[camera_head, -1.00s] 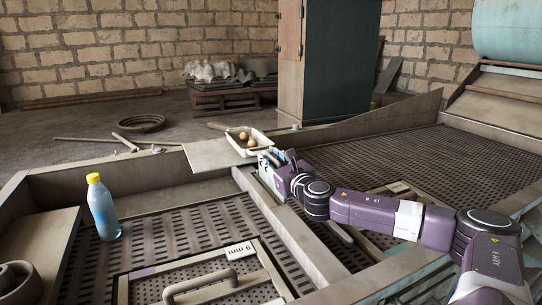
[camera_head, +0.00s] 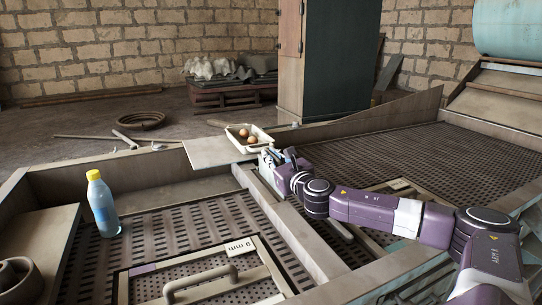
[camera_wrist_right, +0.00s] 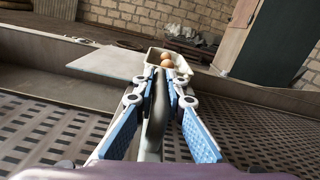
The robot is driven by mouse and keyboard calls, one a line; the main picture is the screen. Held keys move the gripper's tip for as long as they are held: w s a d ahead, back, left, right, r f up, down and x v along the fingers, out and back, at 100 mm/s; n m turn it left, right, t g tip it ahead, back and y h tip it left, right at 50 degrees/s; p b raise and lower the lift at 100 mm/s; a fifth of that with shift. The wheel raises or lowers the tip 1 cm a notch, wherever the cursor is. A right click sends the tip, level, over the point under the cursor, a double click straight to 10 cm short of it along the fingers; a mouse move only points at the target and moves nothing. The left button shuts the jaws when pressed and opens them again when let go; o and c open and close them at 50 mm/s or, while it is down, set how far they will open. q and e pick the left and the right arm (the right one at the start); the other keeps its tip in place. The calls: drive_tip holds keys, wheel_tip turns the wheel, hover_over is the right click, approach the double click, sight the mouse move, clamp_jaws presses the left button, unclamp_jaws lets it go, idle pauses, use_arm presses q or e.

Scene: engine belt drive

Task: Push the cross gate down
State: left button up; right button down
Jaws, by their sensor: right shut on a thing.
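My right gripper (camera_head: 268,158) is at the far end of the long divider between the two perforated beds. In the right wrist view, the gripper (camera_wrist_right: 161,82) has its fingers close together on a grey upright piece (camera_wrist_right: 154,115) with a rounded edge. I cannot tell for certain whether this piece belongs to the cross gate. A flat pale board (camera_head: 212,149) lies just beyond the gripper at the far rim; it also shows in the wrist view (camera_wrist_right: 105,62). My left gripper is not in view.
A white tray (camera_head: 231,133) with two brown eggs (camera_head: 252,140) stands just beyond the right gripper. A blue bottle with a yellow cap (camera_head: 103,210) stands on the left bed. A handled frame (camera_head: 215,278) lies in front. The right bed (camera_head: 400,155) is mostly clear.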

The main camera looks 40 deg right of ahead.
wheel_tip(320, 180, down, 3)
drive_tip(key=shift+r+b, duration=0.15)
drive_tip(key=shift+b, duration=0.4)
drive_tip(key=shift+r, duration=0.1)
drive_tip(key=c, duration=2)
unclamp_jaws()
drive_tip(key=shift+o, duration=0.2)
drive_tip(key=v, duration=1.2)
